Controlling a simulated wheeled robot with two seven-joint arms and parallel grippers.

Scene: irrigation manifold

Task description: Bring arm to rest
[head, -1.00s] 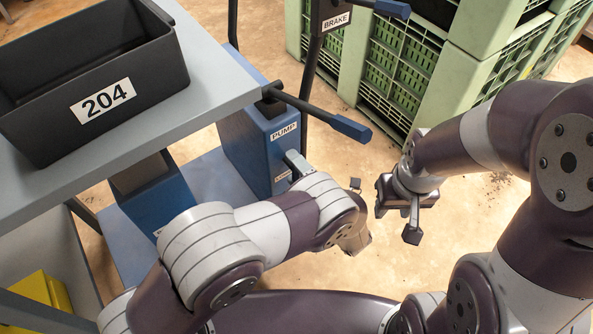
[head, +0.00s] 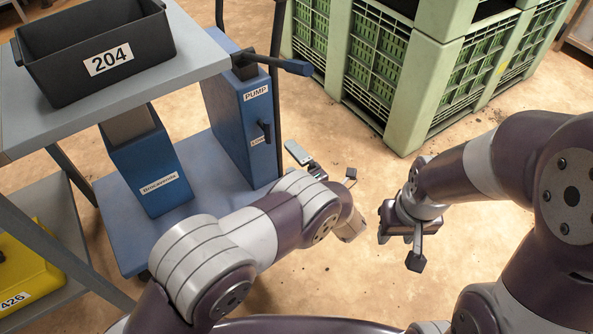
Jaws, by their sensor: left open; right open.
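My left arm comes in from the lower left. Its gripper (head: 324,164) is open and empty, with its fingers apart over the floor at the right of the blue cart. My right arm comes in from the right. Its gripper (head: 401,248) is open and empty, hanging over bare floor just right of the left wrist. The two grippers are close together, with a narrow gap between them. Neither visibly touches anything.
A blue pump box (head: 242,115) with a lever and a dark handle bar stands on the cart (head: 112,222). A black bin labelled 204 (head: 150,62) sits on a grey shelf. Green crates (head: 412,95) stand behind. A yellow box (head: 30,262) is lower left. Floor at right is open.

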